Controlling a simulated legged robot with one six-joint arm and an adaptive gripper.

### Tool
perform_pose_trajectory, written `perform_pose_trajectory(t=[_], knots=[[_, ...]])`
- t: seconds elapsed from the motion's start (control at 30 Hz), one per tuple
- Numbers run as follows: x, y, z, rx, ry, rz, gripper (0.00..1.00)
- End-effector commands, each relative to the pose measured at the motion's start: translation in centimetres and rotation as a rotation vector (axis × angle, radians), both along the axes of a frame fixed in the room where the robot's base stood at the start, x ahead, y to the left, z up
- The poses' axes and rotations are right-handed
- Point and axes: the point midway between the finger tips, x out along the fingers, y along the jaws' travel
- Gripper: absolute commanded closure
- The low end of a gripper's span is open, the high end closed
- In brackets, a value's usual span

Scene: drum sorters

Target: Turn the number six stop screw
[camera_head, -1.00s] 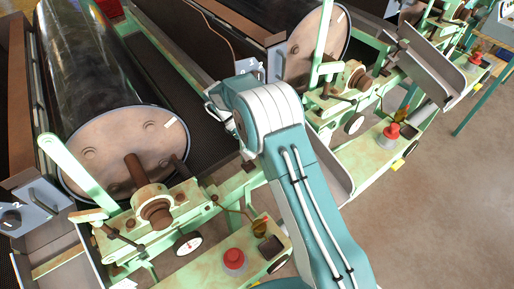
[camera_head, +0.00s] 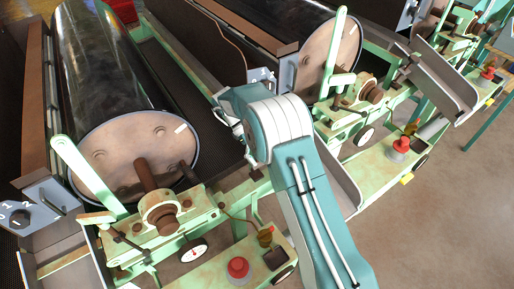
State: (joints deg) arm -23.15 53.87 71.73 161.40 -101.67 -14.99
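Two pale green drum sorter frames show, each with a dark drum and a round end plate: the near one (camera_head: 125,150) at left and a farther one (camera_head: 327,60) at upper right. Brown threaded screw ends show at the near bearing (camera_head: 162,216) and the far bearing (camera_head: 374,94). No number six is legible, so I cannot tell which part is the number six stop screw. My gripper (camera_head: 229,112) shows only as a small grey part left of my teal and white arm, over the gap between the sorters. Its fingertips are hidden, and I see nothing held.
Red buttons stand on the near green ledge (camera_head: 238,268) and the far one (camera_head: 401,145). Pale green levers (camera_head: 88,172) rise beside the end plates. A round gauge (camera_head: 193,249) sits below the near bearing. Brown floor (camera_head: 450,200) is open at lower right.

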Motion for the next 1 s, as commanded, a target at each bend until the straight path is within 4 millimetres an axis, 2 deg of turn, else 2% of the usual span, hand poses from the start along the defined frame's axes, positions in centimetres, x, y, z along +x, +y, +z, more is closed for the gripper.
perform_pose_trajectory(t=[0.2,0.43,0.87,0.9,1.0], knots=[[1.7,2.1,1.8,-0.001,-0.003,0.002,0.04],[3.1,3.6,3.4,0.0,-0.002,0.002,0.04],[3.5,4.2,4.1,0.0,0.0,0.001,0.04],[3.5,4.2,4.1,0.0,0.0,0.002,0.0],[3.7,3.6,4.2,-0.02,-0.017,0.011,0.0]])
